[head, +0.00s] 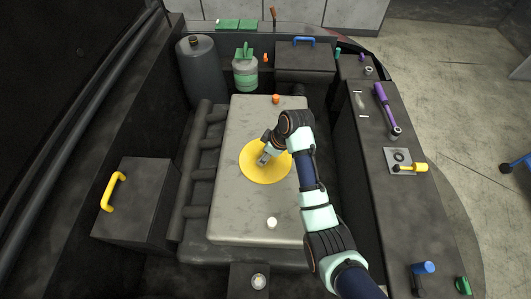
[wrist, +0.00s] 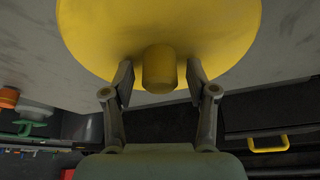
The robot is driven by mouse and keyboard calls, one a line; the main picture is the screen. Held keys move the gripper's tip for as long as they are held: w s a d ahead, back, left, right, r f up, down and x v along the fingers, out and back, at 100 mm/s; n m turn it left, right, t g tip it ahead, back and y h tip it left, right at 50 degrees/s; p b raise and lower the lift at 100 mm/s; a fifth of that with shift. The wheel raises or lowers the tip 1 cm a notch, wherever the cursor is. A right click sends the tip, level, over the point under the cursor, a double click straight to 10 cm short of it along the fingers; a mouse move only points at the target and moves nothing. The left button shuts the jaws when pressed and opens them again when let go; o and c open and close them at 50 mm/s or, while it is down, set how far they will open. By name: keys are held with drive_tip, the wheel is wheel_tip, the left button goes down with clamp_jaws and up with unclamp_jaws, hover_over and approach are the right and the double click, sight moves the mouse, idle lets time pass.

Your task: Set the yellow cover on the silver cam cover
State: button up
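The yellow cover (head: 268,176) is a round disc lying over the middle of the silver cam cover (head: 240,215), and looks flat on it. Its round knob (wrist: 159,68) shows in the wrist view, with the yellow disc (wrist: 160,25) behind it and the grey cam cover (wrist: 275,75) beyond. My gripper (head: 263,159) is over the disc and hides part of it. In the wrist view my gripper (wrist: 160,78) has one finger on each side of the knob, with a visible gap on both sides. It is open and holds nothing.
An orange cap (head: 276,99) and a white cap (head: 271,222) sit on the cam cover. A black box with a yellow handle (head: 113,191) stands at left. A green-banded reservoir (head: 245,73) stands behind. The right ledge holds a purple ratchet (head: 385,104) and a yellow-handled tool (head: 412,167).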

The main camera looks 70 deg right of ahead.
drive_tip(key=shift+r, duration=0.1)
drive_tip(key=p+v, duration=0.3)
drive_tip(key=v, duration=0.9)
drive_tip(key=shift+p, duration=0.4)
drive_tip(key=w+a+r+t+h, duration=0.1)
drive_tip(key=w+a+r+t, duration=0.1)
drive_tip(key=w+a, duration=0.95)
drive_tip(key=a+r+t, duration=0.3)
drive_tip(key=a+r, duration=0.2)
drive_tip(key=a, duration=1)
drive_tip(key=a+r+t+y, duration=0.1)
drive_tip(key=a+r+t, duration=0.2)
drive_tip(key=a, duration=1.2)
wheel_tip(320, 180, up, 3)
drive_tip(key=shift+s+a+f, duration=0.2)
drive_tip(key=shift+s+a, duration=0.05)
drive_tip(key=shift+s, duration=0.15)
